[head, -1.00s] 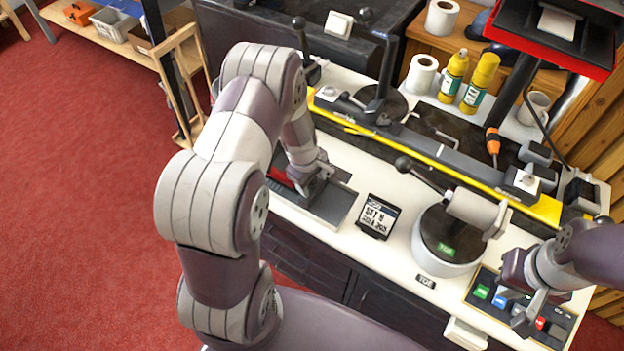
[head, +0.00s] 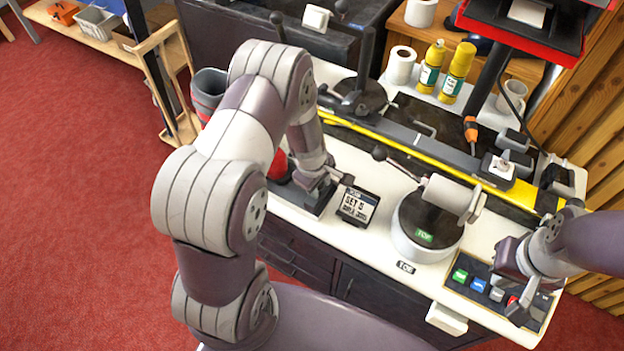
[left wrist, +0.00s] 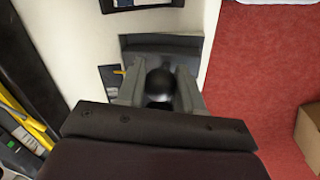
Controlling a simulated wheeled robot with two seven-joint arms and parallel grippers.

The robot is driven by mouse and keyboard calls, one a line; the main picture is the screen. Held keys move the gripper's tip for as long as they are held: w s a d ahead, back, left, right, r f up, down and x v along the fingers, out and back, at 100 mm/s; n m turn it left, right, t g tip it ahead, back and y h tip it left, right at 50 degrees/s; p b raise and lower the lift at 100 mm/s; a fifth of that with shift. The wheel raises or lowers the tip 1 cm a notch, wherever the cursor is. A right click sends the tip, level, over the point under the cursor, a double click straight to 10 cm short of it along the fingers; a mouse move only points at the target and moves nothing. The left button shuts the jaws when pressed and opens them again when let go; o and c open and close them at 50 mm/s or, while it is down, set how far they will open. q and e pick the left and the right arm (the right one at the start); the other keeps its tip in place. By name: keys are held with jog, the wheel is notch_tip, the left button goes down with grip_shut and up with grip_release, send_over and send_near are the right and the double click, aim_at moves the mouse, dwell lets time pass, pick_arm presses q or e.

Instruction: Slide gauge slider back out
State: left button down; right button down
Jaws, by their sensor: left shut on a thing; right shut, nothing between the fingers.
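My left gripper (head: 322,188) is low over the dark gauge (head: 306,204) on the white bench, near its end by the small display. In the left wrist view its two fingers (left wrist: 158,92) are shut on the round black knob (left wrist: 159,82) of the gauge slider, one finger on each side. The grey gauge body (left wrist: 160,46) shows beyond the knob. The rest of the slider is hidden by the fingers and arm. My right gripper (head: 520,306) is shut and empty over the button panel (head: 480,285) at the right.
A small display (head: 358,206) reading "SET" stands just right of the gauge. A round drum-like unit (head: 428,228) with a lever stands farther right. A dark rail with a yellow edge (head: 400,148) runs behind. Red floor (head: 90,230) lies left of the bench.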

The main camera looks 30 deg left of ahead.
aim_at(313, 201)
pick_arm(q)
jog(key=shift+s, duration=0.1)
jog(key=shift+d, duration=0.1)
jog(key=c, duration=1)
grip_release()
jog(key=shift+o, duration=1.1)
jog(key=shift+d, duration=0.2)
jog(key=shift+r, duration=0.1)
notch_tip(313, 201, up, 12)
jog(key=s+p, duration=0.2)
jog(key=shift+a+r, duration=0.15)
jog(key=shift+a, duration=0.2)
jog(key=shift+s, duration=0.1)
